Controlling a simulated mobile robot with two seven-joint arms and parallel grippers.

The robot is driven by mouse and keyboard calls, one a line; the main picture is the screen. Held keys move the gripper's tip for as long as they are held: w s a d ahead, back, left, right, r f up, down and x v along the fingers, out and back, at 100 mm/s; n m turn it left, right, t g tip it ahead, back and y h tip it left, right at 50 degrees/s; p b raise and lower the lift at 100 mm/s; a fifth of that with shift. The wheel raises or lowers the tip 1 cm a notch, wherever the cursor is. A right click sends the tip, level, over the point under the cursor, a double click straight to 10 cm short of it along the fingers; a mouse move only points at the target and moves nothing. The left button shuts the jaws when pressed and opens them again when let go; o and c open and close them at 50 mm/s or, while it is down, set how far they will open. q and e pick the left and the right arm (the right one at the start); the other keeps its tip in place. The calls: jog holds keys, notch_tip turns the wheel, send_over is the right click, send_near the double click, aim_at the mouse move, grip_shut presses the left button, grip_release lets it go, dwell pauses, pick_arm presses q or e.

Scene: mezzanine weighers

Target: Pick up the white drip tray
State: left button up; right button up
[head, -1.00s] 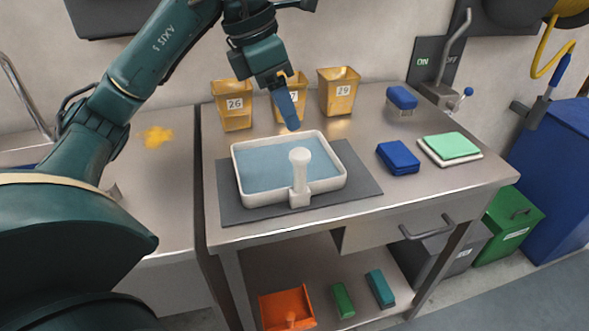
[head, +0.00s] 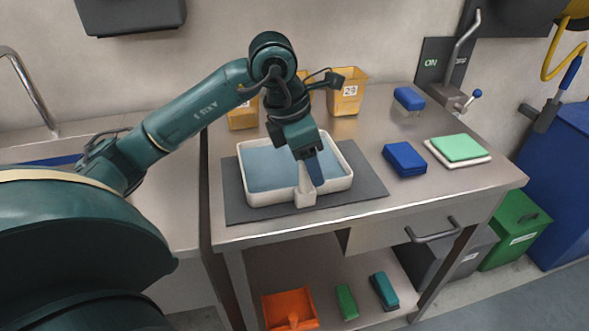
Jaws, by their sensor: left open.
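The white drip tray (head: 246,197) is a shallow rectangular tray with a blue-grey inner floor, lying on a dark grey mat (head: 364,193) on the metal bench. A pale upright handle (head: 305,186) stands at its front edge, and its top is now mostly hidden. My left gripper (head: 316,178) has blue fingers and points down over the front of the tray, at the handle. It is open. I cannot tell whether its fingers touch the handle. My right gripper is not in view.
Yellow bins (head: 347,93) stand behind the tray, partly covered by my arm. Blue blocks (head: 405,159) and a green cloth-like pad (head: 458,148) lie to the right. An orange scoop (head: 290,309) and green and teal blocks are on the lower shelf. A sink tap (head: 30,88) is at left.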

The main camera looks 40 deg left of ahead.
pick_arm(q)
jog(key=shift+f, duration=0.2)
grip_shut()
dwell(0.6)
